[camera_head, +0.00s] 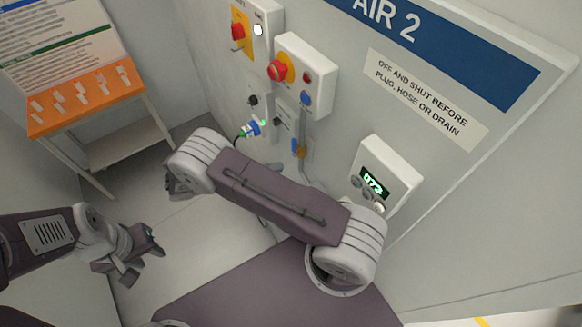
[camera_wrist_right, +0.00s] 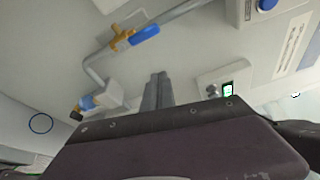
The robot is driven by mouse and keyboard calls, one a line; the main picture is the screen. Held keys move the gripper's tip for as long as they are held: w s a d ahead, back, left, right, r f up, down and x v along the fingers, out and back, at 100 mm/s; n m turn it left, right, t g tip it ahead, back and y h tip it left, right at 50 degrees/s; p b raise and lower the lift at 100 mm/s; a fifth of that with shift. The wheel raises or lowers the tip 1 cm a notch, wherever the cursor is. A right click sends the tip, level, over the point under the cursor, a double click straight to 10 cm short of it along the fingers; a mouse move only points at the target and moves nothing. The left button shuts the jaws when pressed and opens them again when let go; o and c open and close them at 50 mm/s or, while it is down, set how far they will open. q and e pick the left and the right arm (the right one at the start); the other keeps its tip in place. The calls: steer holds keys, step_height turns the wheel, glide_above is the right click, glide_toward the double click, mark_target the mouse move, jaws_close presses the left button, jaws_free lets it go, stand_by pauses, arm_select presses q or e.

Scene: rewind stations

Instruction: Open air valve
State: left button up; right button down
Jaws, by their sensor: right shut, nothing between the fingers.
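The air valve has a brass body (camera_wrist_right: 120,38) and a blue lever (camera_wrist_right: 145,35) on a grey pipe by the wall. The lever looks roughly parallel to the pipe. In the head view the blue lever (camera_head: 295,146) shows just above my right forearm. My right gripper (camera_wrist_right: 158,80) is shut and empty, with its fingers below the lever in the wrist view and apart from it. In the head view my right forearm hides most of this gripper. My left gripper (camera_head: 140,257) is open and empty at the lower left, far from the valve.
A white gauge box (camera_head: 385,178) with a green display is right of the valve. Above are a box with a red emergency button (camera_head: 278,70) and a blue button (camera_head: 306,98). A blue-and-white fitting (camera_head: 250,129) is left. An orange-topped tag stand (camera_head: 85,100) is at far left.

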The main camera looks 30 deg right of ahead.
steer(key=shift+b+v, duration=0.35)
steer(key=shift+v, duration=0.95)
